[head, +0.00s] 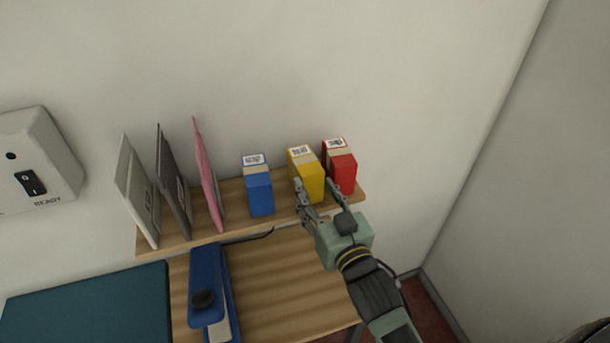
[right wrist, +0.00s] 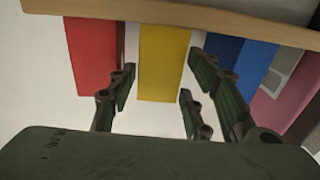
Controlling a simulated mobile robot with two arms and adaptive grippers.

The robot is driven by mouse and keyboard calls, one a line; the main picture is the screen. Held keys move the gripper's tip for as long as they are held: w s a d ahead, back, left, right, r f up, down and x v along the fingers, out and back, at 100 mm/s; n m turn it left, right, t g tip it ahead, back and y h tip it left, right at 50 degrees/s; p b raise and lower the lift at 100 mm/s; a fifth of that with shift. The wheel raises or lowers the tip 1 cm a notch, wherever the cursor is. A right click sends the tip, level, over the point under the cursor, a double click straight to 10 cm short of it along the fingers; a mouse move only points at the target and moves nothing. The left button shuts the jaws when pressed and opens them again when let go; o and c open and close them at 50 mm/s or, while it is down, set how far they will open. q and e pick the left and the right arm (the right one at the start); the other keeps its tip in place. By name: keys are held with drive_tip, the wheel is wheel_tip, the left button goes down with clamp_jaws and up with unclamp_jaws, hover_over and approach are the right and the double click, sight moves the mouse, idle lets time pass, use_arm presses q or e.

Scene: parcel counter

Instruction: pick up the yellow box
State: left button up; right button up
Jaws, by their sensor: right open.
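The yellow box (head: 307,176) stands upright on a wooden shelf (head: 233,224), between a blue box on its left and a red box on its right. My right gripper (head: 318,189) is open in front of the yellow box, its fingers toward the box's two sides. In the right wrist view the yellow box (right wrist: 163,62) shows in the gap between the spread fingers of the right gripper (right wrist: 155,90). I cannot tell whether the fingers touch any box. My left gripper is not in view.
The red box (head: 340,168) and blue box (head: 258,188) stand close by on the shelf. Pink (head: 207,175), dark (head: 173,184) and pale (head: 138,192) flat items stand further left. A blue stapler-like tool (head: 206,287) lies on the wooden counter (head: 282,282) below.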

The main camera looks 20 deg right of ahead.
sight(302, 161)
drive_tip(key=w, duration=0.2)
drive_tip(key=w+b, duration=0.1)
drive_tip(key=w, duration=0.4)
drive_tip(key=shift+w+a, duration=0.15)
drive_tip(key=shift+a, duration=0.1)
drive_tip(key=c, duration=1)
